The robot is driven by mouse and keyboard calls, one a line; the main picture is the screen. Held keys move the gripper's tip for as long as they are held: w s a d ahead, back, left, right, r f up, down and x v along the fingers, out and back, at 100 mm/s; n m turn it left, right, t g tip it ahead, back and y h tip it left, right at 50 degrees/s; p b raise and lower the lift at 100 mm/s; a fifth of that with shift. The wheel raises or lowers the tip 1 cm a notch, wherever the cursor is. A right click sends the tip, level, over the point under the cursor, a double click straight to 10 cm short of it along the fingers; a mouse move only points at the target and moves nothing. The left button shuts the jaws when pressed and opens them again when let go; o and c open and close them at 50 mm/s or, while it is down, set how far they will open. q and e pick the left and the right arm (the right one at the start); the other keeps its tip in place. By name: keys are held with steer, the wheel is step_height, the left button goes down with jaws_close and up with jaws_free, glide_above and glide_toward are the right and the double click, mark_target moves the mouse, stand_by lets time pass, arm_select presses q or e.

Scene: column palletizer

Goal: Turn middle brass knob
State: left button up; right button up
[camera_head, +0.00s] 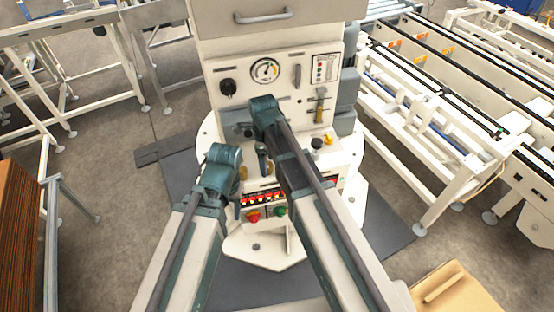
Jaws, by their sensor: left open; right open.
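The white control machine (290,100) stands in the middle of the head view. Small brass-coloured parts show on its lower ledge between my arms, one a brass knob (270,167) partly covered by my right arm. I cannot tell which knob is the middle one. A yellow-brass piece (328,139) shows right of my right arm. My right gripper (262,158) is open near the ledge, mostly hidden by its arm. My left gripper (239,207) is open lower down, beside the red-lit strip, and also small and partly hidden. Contact with a knob cannot be seen.
The panel carries a round gauge (265,71), a black knob (228,88) and a brass valve (320,105). A red button (253,217) and green button (280,211) sit low in front. Conveyors (440,110) stand right, a cardboard box (455,292) lower right.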

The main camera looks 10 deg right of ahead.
mark_target(268, 164)
arm_select(q)
step_height(268, 164, up, 14)
steer(key=p, duration=1.3)
steer(key=shift+d, duration=0.2)
arm_select(e)
step_height(268, 164, up, 14)
arm_select(q)
steer(key=shift+f, duration=0.15)
arm_select(e)
steer(key=shift+s+d+f, duration=0.1)
steer(key=shift+f, duration=0.05)
